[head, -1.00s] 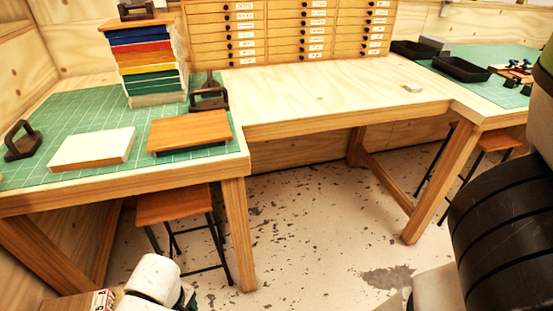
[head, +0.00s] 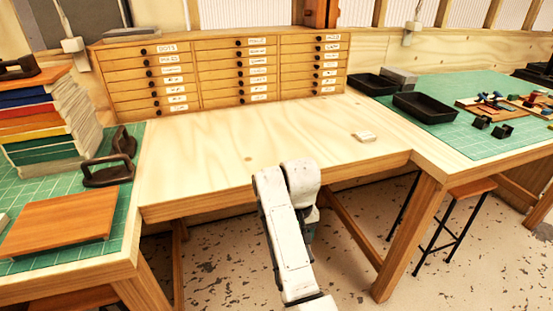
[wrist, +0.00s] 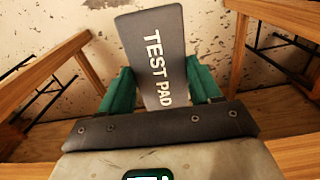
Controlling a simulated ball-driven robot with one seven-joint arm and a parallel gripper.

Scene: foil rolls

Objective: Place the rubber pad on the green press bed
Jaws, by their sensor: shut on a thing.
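In the wrist view, a flat dark grey pad (wrist: 153,42) with "TEST PAD" in white letters sits between the two teal fingers of my gripper (wrist: 162,88). My gripper is shut on the pad's near end, and the far end sticks out over the floor. In the head view my white arm rises in front of the middle bench, and the gripper and pad are hidden. I cannot make out a press bed in either view; the green surfaces in the head view are bench mats.
The left mat holds stacked boards (head: 40,125) and an orange-brown board (head: 60,220). The right mat (head: 480,100) holds a black tray (head: 425,107) and small parts.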

